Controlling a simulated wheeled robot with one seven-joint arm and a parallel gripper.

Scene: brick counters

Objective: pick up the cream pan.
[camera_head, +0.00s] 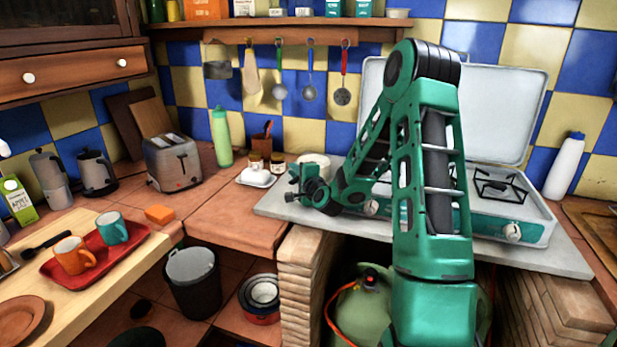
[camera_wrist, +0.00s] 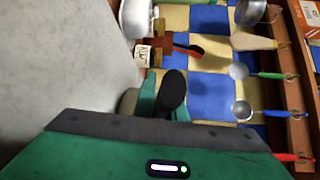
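The cream pan (camera_head: 316,162) stands at the left end of the grey counter slab, left of the stove. My arm hides part of it in the head view. My gripper (camera_head: 296,186) is low over the slab's left part, just in front of the pan. In the wrist view, a pale rounded side, likely the pan (camera_wrist: 129,102), shows beside my teal fingers (camera_wrist: 162,100). A dark rounded piece, perhaps the pan's handle, stands in front of or between the fingers. I cannot tell whether they touch or grip it.
A stove (camera_head: 516,213) with its lid raised is on the right. A white dish (camera_head: 257,178) and jars stand left of the slab. A toaster (camera_head: 172,162) and green bottle (camera_head: 221,137) are farther left. Utensils hang from a shelf (camera_head: 270,34) above.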

